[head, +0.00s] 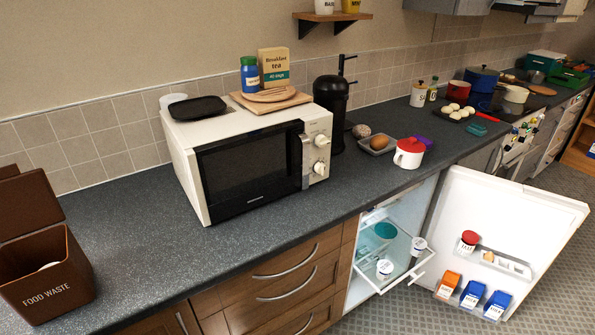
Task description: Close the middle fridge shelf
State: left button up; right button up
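The small white fridge (358,285) under the worktop stands open, its door (530,215) swung out to the right. Inside, a clear shelf with a white front edge (408,272) juts forward out of the fridge opening. Two small white tubs (384,268) (418,245) sit near its front, and a teal bowl (385,231) shows further back. I cannot tell for sure how many shelves are inside or which level this one is; the lower interior is partly hidden. Neither of my grippers is in view.
The door's racks hold a red-lidded jar (467,241), an egg rack (505,263) and several cartons (471,294). A microwave (250,165), a red-lidded pot (408,154) and a brown food waste bin (48,277) stand on the worktop. Wooden drawers (290,270) adjoin the fridge's left.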

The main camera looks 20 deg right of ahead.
aim_at(410, 273)
jog(key=z, duration=1.55)
